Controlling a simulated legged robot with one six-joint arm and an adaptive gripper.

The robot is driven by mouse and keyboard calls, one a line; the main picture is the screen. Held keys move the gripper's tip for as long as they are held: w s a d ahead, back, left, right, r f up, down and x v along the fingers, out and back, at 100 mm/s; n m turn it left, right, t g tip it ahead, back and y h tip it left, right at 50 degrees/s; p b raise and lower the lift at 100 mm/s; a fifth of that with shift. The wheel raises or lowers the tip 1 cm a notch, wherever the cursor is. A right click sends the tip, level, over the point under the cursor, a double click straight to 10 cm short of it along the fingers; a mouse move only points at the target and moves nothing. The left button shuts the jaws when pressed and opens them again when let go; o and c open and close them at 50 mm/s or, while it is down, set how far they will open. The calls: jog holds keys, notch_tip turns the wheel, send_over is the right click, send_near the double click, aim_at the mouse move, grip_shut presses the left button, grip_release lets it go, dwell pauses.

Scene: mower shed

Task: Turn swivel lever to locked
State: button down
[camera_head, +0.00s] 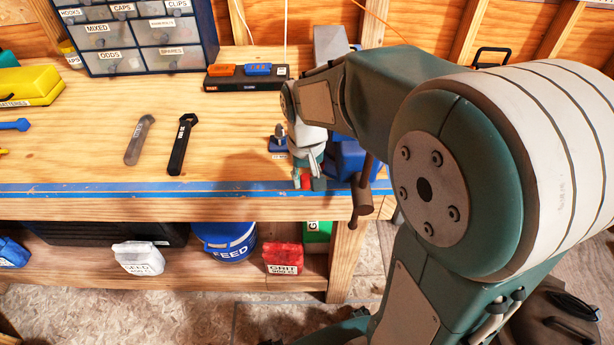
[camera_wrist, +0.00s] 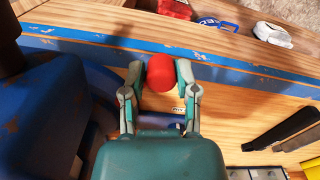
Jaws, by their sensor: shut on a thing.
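In the wrist view a red rounded knob (camera_wrist: 160,73) sits between the two fingertips of my gripper (camera_wrist: 160,78), and the fingers are closed on it from both sides. I take it for the end of the swivel lever; the lever's shaft is hidden under the gripper. A blue vise (camera_wrist: 45,110) fills the left of the wrist view. In the head view my gripper (camera_head: 307,163) points down near the bench's front edge, with a bit of red (camera_head: 306,181) at its tips. The vise (camera_head: 348,158) stands right beside it, partly hidden by my arm. No locked mark is readable.
The vise's handle bar (camera_head: 362,196) hangs in front of the bench edge. A black tool (camera_head: 182,145) and a grey tool (camera_head: 139,140) lie farther left. A dark rack (camera_head: 246,79) stands behind.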

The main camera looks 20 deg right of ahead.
jog(key=m, duration=0.1)
jog(key=w+a+m, duration=0.1)
jog(key=m, duration=0.1)
jog(key=shift+w, duration=0.25)
jog(key=m, duration=0.1)
jog(key=w+m, duration=0.1)
jog(key=shift+w+a+m, duration=0.2)
jog(key=shift+a+m, duration=0.15)
jog(key=shift+m, duration=0.05)
jog(key=w+m, duration=0.2)
jog(key=m, duration=0.1)
jog(key=shift+w+d+f+m, duration=0.1)
jog(key=shift+w+m, duration=0.25)
jog(key=shift+m, duration=0.45)
jog(key=shift+w+m, duration=0.35)
jog(key=shift+m, duration=0.45)
jog(key=shift+c, duration=2)
grip_release()
jog(key=shift+w, duration=0.15)
